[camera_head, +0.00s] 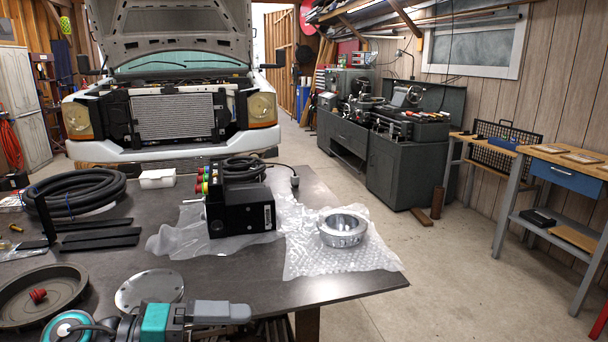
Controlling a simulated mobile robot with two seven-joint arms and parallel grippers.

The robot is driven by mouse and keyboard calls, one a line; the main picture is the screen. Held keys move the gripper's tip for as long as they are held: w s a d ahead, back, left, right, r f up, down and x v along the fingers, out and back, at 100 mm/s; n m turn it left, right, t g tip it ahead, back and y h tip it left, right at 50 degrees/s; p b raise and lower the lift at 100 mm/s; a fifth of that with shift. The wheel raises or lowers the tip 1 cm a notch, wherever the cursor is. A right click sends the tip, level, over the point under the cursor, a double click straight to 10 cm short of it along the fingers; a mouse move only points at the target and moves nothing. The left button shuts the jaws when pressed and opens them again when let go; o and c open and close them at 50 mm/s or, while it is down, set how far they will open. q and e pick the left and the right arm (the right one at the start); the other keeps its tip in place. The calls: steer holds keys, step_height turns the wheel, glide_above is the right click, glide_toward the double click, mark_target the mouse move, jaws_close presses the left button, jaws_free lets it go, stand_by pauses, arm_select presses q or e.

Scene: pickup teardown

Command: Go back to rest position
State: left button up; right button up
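My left arm shows at the bottom left, at the table's front edge. Its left gripper (222,313) is the grey end part, pointing right; its fingertips are not clear enough to tell open from shut. I see nothing held in it. My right gripper is not in view. The dark table (270,290) spreads in front of me. A round chrome part (343,231) lies on bubble wrap (372,257) on its right side. A black box-shaped unit (240,213) stands on another plastic sheet left of it.
A round metal plate (149,289) lies just behind my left gripper. A dark round tray (38,298) with a red item is at left. A coiled black hose (75,190) lies behind. A pickup (170,115) with raised hood stands beyond. Floor (480,280) is open at right.

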arm_select(q)
steer(key=w+a+f+n+t+y, duration=0.15)
steer(key=f+n+t+y, duration=0.35)
steer(key=n, duration=0.6)
steer(key=s+a+f+n+t+y, duration=0.1)
steer(key=a+f+n+t+y, duration=0.2)
steer(key=n+t, duration=0.6)
steer(key=s+f+n+g+y, duration=0.2)
steer(key=s+f+n+g, duration=0.1)
steer(key=f, duration=0.5)
steer(key=s+f+n+g+y, duration=0.3)
steer(key=s+f+n, duration=0.3)
steer(key=f, duration=0.3)
steer(key=shift+s+a+f+n+g, duration=0.15)
steer(key=shift+s+a+n+g, duration=0.15)
steer(key=shift+s+g, duration=0.45)
steer(key=shift+c, duration=0.4)
